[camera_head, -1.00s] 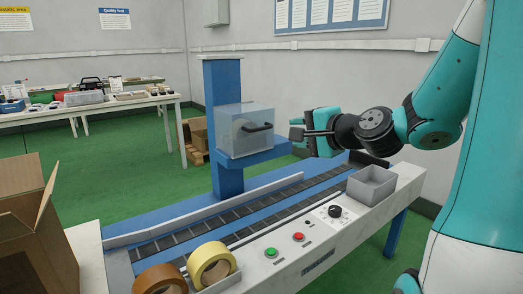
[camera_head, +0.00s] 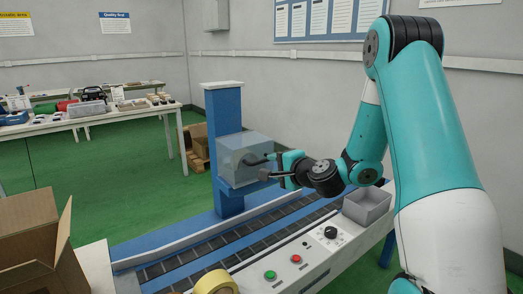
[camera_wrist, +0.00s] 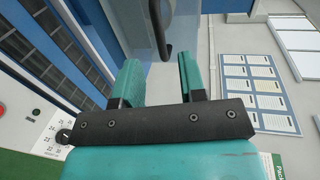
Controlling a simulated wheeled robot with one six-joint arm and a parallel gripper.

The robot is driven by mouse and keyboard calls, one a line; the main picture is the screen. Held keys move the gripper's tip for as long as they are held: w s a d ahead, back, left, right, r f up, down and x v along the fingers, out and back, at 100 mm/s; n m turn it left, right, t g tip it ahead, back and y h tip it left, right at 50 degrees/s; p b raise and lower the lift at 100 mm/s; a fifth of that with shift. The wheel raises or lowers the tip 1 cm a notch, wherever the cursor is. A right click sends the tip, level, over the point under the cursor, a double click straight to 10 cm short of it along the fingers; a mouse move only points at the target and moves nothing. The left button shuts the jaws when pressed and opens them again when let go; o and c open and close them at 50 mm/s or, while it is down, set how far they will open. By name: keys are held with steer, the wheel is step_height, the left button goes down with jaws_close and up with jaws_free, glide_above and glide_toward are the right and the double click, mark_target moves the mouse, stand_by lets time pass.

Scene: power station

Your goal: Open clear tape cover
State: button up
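The clear tape cover (camera_head: 240,150) is a see-through box on the blue post above the conveyor. It looks closed. Its black bar handle (camera_head: 257,161) is on the side facing my arm. My gripper (camera_head: 272,167) is open, with its fingertips close to the handle. In the wrist view my two teal fingers (camera_wrist: 158,66) are spread apart. The black handle (camera_wrist: 158,32) shows between and just beyond their tips, with the clear cover (camera_wrist: 184,22) behind it. I cannot tell whether either finger touches the handle.
The blue post (camera_head: 226,115) stands behind the conveyor (camera_head: 215,243). A grey bin (camera_head: 368,208) sits on the panel below my arm, near the red button (camera_head: 296,259) and green button (camera_head: 270,275). A yellow tape roll (camera_head: 216,284) and open carton (camera_head: 35,240) are in front.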

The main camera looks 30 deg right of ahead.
mark_target(263, 162)
steer(key=p+x, duration=0.1)
steer(key=x, duration=0.2)
steer(key=p+x, duration=0.2)
steer(key=shift+w+r, duration=0.1)
steer(key=shift+w, duration=0.35)
steer(key=shift+w+f+p, duration=0.35)
steer(key=shift+w, duration=0.15)
jaws_close()
